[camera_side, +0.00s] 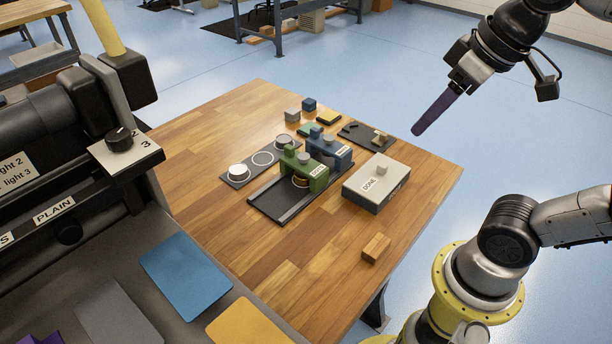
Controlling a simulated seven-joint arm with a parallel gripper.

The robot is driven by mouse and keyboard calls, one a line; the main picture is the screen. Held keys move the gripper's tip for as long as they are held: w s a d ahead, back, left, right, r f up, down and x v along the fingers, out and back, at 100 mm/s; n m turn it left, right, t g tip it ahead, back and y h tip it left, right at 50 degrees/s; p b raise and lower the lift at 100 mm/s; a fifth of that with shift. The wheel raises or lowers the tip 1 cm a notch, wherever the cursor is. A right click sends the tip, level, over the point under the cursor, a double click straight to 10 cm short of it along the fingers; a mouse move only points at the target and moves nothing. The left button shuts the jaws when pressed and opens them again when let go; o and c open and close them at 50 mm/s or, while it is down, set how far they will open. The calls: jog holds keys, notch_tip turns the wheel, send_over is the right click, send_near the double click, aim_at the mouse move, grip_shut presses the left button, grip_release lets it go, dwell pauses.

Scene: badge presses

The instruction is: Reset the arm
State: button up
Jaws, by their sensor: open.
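My gripper (418,130) hangs in the air at the upper right, beyond the table's right edge. It is open, its dark purple fingers point down and left, and nothing shows in it. From this side the fingers overlap, so the gap between them is hidden. On the wooden table (230,125) a green press (318,178) and a blue press (342,158) stand side by side on a dark base (266,203). A light box marked DONE (367,201) with a small knob sits to their right. My gripper is well apart from all of them.
A grey strip (235,181) with round places holds a white disc (238,171). Small blocks and a dark tray (386,146) stand behind the presses. A wooden block (376,248) lies near the right edge. A machine with a dial (120,138) fills the left; the table's front is clear.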

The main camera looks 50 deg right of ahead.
notch_tip(320, 180, down, 7)
jog(key=s, duration=0.1)
jog(key=shift+s+r+t, duration=0.15)
jog(key=shift+s+t, duration=0.05)
jog(key=shift+t, duration=0.2)
